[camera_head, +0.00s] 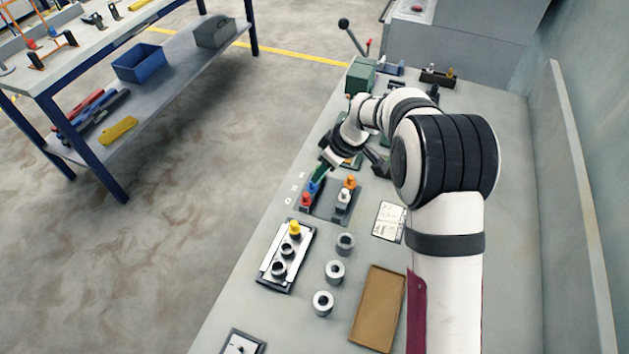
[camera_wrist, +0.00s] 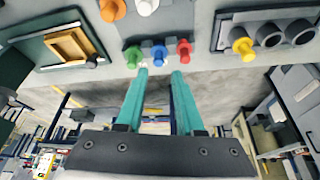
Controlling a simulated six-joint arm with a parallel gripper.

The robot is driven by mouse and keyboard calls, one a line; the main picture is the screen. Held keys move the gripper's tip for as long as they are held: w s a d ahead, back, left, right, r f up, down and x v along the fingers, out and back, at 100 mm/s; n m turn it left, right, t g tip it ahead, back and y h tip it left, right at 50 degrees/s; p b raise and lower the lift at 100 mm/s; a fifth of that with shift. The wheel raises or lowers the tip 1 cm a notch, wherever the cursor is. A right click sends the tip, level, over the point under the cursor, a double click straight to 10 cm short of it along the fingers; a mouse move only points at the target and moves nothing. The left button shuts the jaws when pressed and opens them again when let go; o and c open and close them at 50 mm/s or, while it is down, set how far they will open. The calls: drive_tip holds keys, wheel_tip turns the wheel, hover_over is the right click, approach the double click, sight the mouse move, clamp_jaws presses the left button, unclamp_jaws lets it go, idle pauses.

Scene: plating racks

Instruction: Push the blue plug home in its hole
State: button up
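The blue plug (camera_head: 313,187) stands in a dark plate between other plugs, in front of my gripper. In the wrist view, the blue plug (camera_wrist: 158,53) sits between a green plug (camera_wrist: 133,56) and a red plug (camera_wrist: 183,51). My gripper (camera_wrist: 160,73) has two teal fingers that are apart and hold nothing. Their tips point towards the blue plug, one to each side of it in the picture. I cannot tell whether they touch anything. The hole under the plug is hidden.
An orange plug (camera_head: 349,182) and a white plug (camera_head: 344,195) stand close to the right. A rack with a yellow plug (camera_head: 294,228) and several grey rings (camera_head: 345,243) stand nearer. A brown tray (camera_head: 378,308) lies at the front. The bench's left edge is close to the plugs.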

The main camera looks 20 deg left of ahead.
sight(312, 187)
drive_tip(key=x, duration=0.6)
drive_tip(key=shift+w+a+r, duration=0.1)
drive_tip(key=shift+w+a, duration=0.05)
drive_tip(key=shift+a, duration=0.1)
clamp_jaws()
